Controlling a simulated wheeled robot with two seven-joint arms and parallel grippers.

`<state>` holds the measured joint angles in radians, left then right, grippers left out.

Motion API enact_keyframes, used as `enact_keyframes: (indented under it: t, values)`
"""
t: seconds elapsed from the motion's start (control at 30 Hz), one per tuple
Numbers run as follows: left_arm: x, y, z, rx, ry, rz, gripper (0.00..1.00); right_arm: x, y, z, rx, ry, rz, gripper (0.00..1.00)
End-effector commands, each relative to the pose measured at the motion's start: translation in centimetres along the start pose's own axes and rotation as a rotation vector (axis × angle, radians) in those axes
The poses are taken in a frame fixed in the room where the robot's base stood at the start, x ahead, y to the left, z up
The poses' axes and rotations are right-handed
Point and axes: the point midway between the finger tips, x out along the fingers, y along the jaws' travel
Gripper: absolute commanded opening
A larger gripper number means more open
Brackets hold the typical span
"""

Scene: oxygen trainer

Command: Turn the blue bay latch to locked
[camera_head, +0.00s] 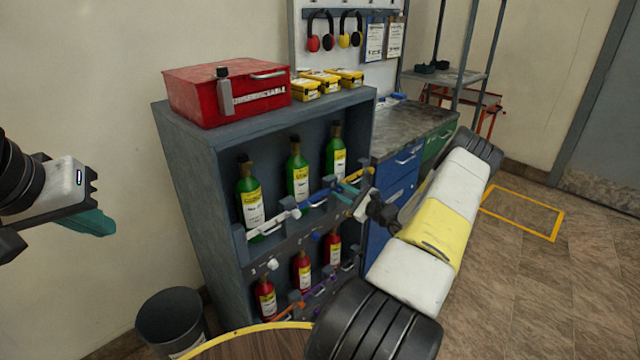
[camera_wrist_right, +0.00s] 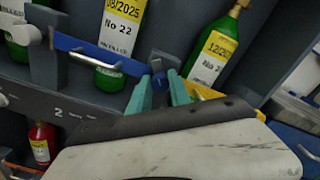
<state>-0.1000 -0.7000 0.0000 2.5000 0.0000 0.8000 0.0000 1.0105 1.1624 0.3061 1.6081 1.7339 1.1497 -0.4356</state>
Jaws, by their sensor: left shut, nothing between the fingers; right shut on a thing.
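The blue bay latch (camera_head: 318,198) is a bar across the front of the middle green bottle in the upper row of the cabinet. In the right wrist view the blue latch (camera_wrist_right: 90,55) runs across the bottle labelled No 22, from a grey post to a blue knob. My right gripper (camera_wrist_right: 160,88) has its teal fingers on either side of that knob, shut on it. In the head view my right gripper (camera_head: 348,198) is partly hidden by its own wrist. My left gripper (camera_head: 98,222) is shut and empty at the left, away from the cabinet.
The grey cabinet (camera_head: 185,150) also holds red bottles (camera_head: 303,270) below, with more latches. A white latch (camera_head: 270,222) and a yellow latch (camera_head: 357,175) flank the blue one. A red case (camera_head: 200,97) stands on top. A grey bin (camera_head: 170,318) stands at the lower left.

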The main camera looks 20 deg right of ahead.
Motion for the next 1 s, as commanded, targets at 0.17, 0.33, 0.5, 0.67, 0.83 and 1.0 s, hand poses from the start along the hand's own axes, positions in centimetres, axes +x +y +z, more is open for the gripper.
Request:
enact_keyframes:
  t: [0.17, 0.33, 0.5, 0.67, 0.83, 1.0]
  values:
    - [0.00, 0.00, 0.00, 0.000, 0.000, 0.000, 0.00, -0.09, 0.06, -0.08, -0.165, 0.002, 0.000, 0.00]
    - [0.00, 0.00, 0.00, 0.000, 0.000, 0.000, 0.00, -0.09, 0.12, -0.10, -0.326, 0.002, 0.000, 0.00]
    - [0.00, 0.00, 0.00, 0.000, 0.000, 0.000, 0.00, -0.09, 0.16, -0.13, -0.487, 0.002, 0.001, 0.00]
    - [0.00, 0.00, 0.00, 0.000, 0.000, 0.000, 0.00, -0.10, 0.19, -0.16, -0.632, 0.002, 0.001, 0.00]
    - [0.00, 0.00, 0.00, 0.000, 0.000, 0.000, 0.00, -0.10, 0.23, -0.20, -0.765, 0.003, 0.001, 0.00]
    - [0.00, 0.00, 0.00, 0.000, 0.000, 0.000, 0.00, -0.11, 0.25, -0.23, -0.867, 0.003, 0.002, 0.00]
